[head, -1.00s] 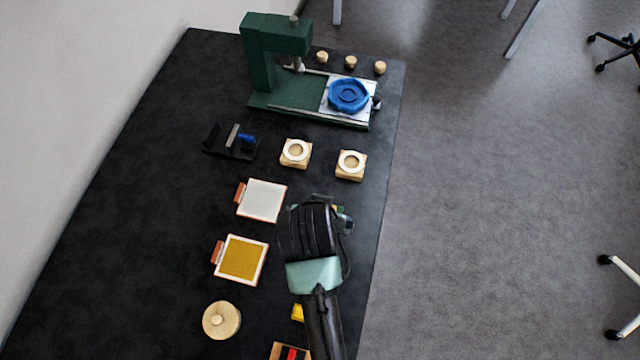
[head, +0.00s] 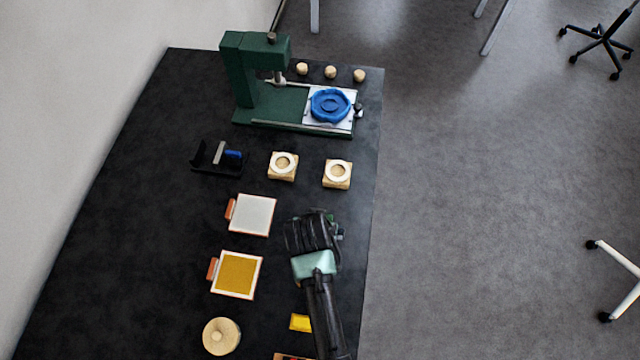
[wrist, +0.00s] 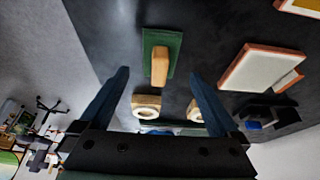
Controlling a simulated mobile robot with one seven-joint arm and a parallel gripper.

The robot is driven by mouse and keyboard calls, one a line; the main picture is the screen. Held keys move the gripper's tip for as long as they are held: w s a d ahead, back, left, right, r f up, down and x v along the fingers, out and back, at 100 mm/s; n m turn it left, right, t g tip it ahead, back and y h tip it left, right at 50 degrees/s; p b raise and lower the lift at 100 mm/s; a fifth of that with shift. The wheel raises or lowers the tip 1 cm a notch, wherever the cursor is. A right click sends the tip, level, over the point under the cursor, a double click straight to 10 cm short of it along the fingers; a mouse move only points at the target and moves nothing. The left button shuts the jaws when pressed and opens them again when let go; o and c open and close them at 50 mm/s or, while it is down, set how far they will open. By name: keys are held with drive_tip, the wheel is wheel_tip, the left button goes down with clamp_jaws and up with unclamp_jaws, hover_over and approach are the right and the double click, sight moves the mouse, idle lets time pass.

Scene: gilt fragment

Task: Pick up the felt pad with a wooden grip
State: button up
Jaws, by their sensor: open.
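The felt pad (wrist: 177,42) is a green rectangle with a light wooden grip (wrist: 160,66) on top. It lies on the dark table and shows between and beyond my fingertips in the wrist view. My gripper (wrist: 158,76) is open and empty, its two dark fingers apart on either side of the grip's line. In the head view my gripper (head: 315,224) is over the right part of the table. It hides most of the pad there, with only a little green visible by the fingers.
Two wooden blocks with pale rings (head: 283,164) (head: 337,173) stand beyond my gripper. White (head: 252,215) and yellow (head: 237,275) framed pads lie to the left. A green press (head: 247,85) stands at the back. A yellow block (head: 300,322) is beside my arm.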

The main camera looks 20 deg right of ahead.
drive_tip(key=shift+x, duration=1.75)
drive_tip(key=c, duration=1.5)
drive_tip(key=shift+w+r, duration=0.1)
drive_tip(key=shift+r, duration=0.05)
wheel_tip(320, 180, up, 10)
drive_tip(key=shift+f+b, duration=0.1)
drive_tip(key=shift+b, duration=0.2)
drive_tip(key=o, duration=0.9)
drive_tip(key=c, duration=0.7)
